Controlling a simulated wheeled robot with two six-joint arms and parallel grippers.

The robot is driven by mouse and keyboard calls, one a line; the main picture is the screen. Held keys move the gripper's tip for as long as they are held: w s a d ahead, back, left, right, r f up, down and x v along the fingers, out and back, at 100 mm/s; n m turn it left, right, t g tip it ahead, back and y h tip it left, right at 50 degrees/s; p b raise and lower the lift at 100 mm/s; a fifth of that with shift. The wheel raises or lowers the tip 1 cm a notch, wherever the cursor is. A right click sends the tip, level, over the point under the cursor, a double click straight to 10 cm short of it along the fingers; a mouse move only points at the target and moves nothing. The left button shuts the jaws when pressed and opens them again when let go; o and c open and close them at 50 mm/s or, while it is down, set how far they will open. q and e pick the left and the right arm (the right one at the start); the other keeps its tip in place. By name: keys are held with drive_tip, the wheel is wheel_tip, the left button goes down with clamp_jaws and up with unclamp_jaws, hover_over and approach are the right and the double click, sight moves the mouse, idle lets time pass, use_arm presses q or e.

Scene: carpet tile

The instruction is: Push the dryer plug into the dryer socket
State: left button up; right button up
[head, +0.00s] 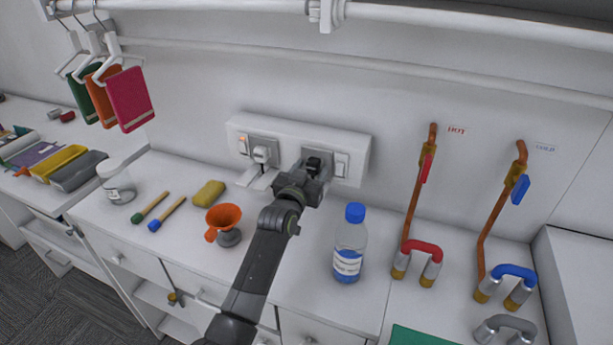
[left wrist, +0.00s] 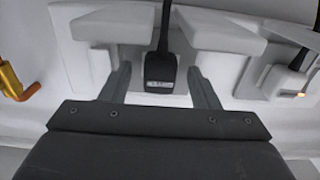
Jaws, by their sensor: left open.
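A black plug (head: 315,161) with a dark cable is at the right-hand socket (head: 329,158) of the white wall panel. In the left wrist view the plug (left wrist: 160,72) carries a small pale label too small to read. My left gripper (head: 309,174) is open there; in the left wrist view its fingers (left wrist: 160,82) stand on either side of the plug, with visible gaps. I cannot tell how deep the plug sits; the arm and plug hide the socket holes. My right gripper is not in view.
A blue-capped bottle (head: 349,250) stands right of my arm. An orange funnel (head: 223,218), a yellow sponge (head: 209,194) and a glass jar (head: 116,183) are on the left counter. Copper pipes (head: 418,190) rise at the right. A rail (head: 440,15) crosses above.

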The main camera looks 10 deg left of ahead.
use_arm(q)
drive_tip(key=s+a+b, duration=0.3)
drive_tip(key=s+b, duration=0.1)
drive_tip(key=s, duration=1.3)
drive_tip(key=shift+a+b, duration=0.15)
drive_tip(key=shift+b, duration=0.25)
